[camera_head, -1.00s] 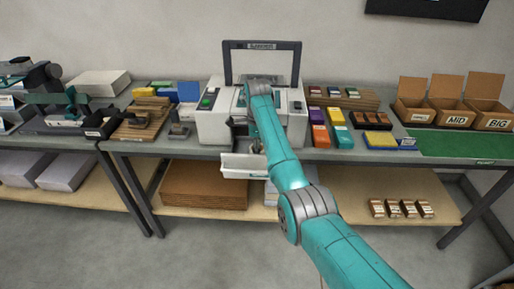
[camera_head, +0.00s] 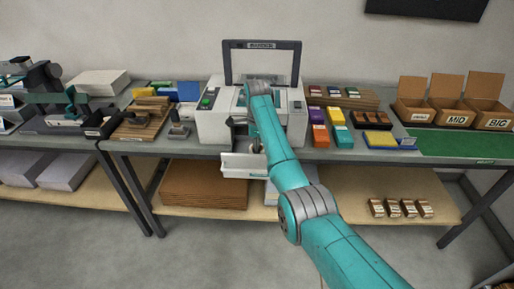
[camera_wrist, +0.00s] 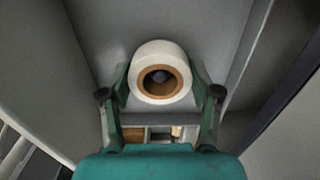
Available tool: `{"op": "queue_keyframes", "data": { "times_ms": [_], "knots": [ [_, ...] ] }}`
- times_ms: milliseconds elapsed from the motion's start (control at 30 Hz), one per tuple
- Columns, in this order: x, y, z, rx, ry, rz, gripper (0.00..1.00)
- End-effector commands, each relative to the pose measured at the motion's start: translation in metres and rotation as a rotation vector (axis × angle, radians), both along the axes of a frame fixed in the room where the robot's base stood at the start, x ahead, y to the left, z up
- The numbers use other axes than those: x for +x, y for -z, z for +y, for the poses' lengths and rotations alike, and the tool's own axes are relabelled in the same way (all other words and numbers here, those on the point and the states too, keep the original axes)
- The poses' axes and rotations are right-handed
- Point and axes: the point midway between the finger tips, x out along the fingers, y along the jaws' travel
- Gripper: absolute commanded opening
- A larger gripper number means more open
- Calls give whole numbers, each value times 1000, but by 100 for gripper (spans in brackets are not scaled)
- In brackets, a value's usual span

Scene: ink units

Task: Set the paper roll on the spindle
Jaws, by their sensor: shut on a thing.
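The paper roll (camera_wrist: 160,52) is white with a brown core and shows end-on in the wrist view. My gripper (camera_wrist: 161,88) is shut on it, with one green finger on each side. A small dark grey round shape shows inside the core's hole; it may be the spindle's end, but I cannot tell whether the roll is around it. Grey walls surround the roll. In the head view, my arm reaches into the opened white machine (camera_head: 212,124) on the table. My arm hides the roll there.
The machine's dark-framed lid (camera_head: 227,62) stands raised, and a white tray (camera_head: 240,162) juts from its front. Colored boxes (camera_head: 320,136) sit to the right, a wooden block (camera_head: 142,122) to the left. Open cartons (camera_head: 452,112) stand far right beside a clear green mat (camera_head: 465,145).

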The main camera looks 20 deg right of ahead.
Motion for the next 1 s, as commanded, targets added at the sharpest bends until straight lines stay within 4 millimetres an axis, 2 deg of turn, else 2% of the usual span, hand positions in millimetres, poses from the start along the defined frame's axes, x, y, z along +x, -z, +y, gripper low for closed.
{"op": "queue_keyframes", "data": {
  "times_ms": [533,567,600,1000],
  "knots": [
    [0,9,0,0,0,1,27],
    [0,9,0,0,0,0,70],
    [0,9,0,0,0,0,73],
    [0,4,0,0,0,-1,73]
  ]
}}
